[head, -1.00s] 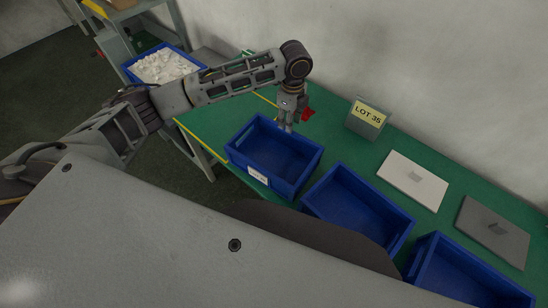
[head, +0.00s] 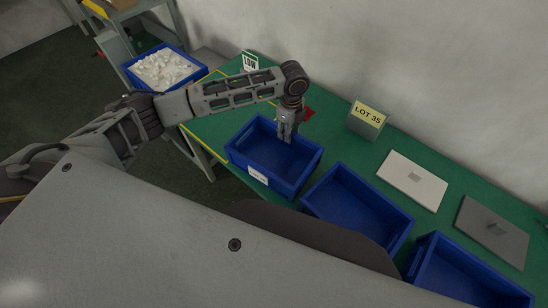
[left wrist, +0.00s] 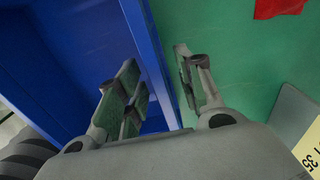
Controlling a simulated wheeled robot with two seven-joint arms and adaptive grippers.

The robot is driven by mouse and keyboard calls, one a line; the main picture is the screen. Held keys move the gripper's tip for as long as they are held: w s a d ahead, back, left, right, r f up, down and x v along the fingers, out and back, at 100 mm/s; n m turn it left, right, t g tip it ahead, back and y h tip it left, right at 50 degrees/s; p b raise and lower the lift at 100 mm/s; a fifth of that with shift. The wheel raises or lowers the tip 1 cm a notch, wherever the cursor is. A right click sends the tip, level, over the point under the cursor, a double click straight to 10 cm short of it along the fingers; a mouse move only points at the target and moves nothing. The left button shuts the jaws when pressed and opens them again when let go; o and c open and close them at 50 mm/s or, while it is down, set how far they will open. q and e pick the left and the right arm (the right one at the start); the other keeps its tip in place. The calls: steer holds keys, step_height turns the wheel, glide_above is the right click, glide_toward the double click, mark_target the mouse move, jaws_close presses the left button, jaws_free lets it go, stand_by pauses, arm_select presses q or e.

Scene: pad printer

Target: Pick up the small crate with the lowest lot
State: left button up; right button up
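Three small blue crates stand in a row on the green table: a left one (head: 237,153) with a white label (head: 258,175), a middle one (head: 313,211) and a right one (head: 416,262). The label's lot number is too small to read; no label shows on the other two. My left gripper (head: 286,138) is at the far wall of the left crate. In the left wrist view, its open fingers (left wrist: 160,90) are on either side of that crate's blue wall (left wrist: 148,40), one inside and one over the table. My right gripper is not in view.
A "LOT 35" sign (head: 367,113) stands behind the crates, and a "LOW" sign (head: 250,61) at the far left. A red piece (head: 308,114) lies near my gripper. White (head: 412,180) and grey (head: 493,232) plates lie right. A blue bin of white pieces (head: 164,68) stands beyond.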

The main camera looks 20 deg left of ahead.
arm_select(q)
steer(key=shift+f, duration=1.75)
jaws_close()
